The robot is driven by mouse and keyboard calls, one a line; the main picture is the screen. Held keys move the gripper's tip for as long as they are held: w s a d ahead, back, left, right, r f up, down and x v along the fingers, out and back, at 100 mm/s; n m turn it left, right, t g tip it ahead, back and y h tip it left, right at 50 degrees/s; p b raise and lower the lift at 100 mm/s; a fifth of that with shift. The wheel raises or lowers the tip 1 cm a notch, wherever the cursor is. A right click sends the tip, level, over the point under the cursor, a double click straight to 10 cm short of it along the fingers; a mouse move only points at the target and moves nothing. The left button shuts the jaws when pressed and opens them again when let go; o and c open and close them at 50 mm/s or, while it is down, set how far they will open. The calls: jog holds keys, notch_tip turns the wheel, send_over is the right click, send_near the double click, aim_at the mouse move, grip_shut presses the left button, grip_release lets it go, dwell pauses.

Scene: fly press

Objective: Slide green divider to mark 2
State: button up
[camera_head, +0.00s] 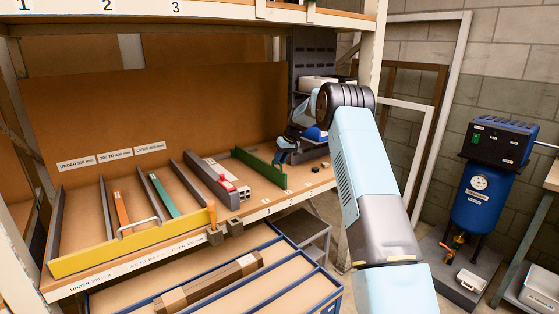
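The green divider (258,168) stands upright on the wooden shelf, running from back left to front right. Its front end is by the shelf's front edge, close above the small printed mark 2 (292,202). Mark 1 (268,211) is to the left on the same edge strip. My gripper (281,155) is low over the shelf, at the right side of the divider. It is small and partly hidden by my wrist, so I cannot tell whether it touches the divider or whether its fingers are open.
Further left is a yellow-fronted tray (132,246) with grey dividers, an orange strip (122,212) and a green strip (164,196). A small dark block (315,169) lies on the shelf at right.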

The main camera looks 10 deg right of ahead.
jog(key=shift+o, duration=0.7)
jog(key=shift+a, duration=0.1)
jog(key=v, duration=1.3)
jog(key=shift+r, duration=0.35)
